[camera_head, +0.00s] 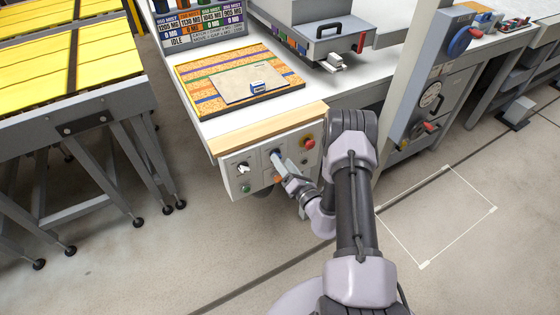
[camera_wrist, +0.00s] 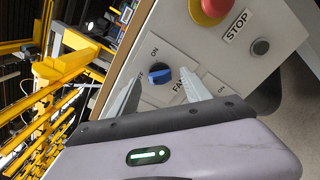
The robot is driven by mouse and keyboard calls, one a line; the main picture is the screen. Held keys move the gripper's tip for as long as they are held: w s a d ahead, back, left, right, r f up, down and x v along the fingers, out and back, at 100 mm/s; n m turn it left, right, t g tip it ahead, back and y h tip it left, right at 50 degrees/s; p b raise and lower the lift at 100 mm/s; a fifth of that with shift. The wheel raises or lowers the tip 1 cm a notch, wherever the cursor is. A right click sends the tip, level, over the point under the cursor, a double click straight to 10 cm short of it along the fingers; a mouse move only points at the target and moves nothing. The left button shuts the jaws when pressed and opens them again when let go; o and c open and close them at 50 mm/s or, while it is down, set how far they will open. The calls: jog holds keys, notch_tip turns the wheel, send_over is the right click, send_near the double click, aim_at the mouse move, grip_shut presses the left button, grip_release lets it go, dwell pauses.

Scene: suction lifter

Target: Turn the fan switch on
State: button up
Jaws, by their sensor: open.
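The fan switch (camera_wrist: 160,73) is a small round blue knob on the pale front panel. An "ON" label lies beside it, and a "FAN" label is partly covered by a finger. My gripper (camera_wrist: 161,80) is open, with one finger on each side of the knob in the wrist view. I cannot tell whether either finger touches it, or exactly which mark the knob points to. In the head view my gripper (camera_head: 283,166) is at the panel (camera_head: 237,184), close to the blue knob, which it partly hides.
A red stop button (camera_head: 309,143) sits right of my gripper; it also shows in the wrist view (camera_wrist: 214,8) by a "STOP" label. A cork board (camera_head: 205,75) lies on the worktop. Open floor lies in front.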

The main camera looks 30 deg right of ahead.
jog(key=shift+w, duration=1.25)
jog(key=shift+c, duration=0.5)
jog(key=shift+a, duration=0.1)
grip_shut()
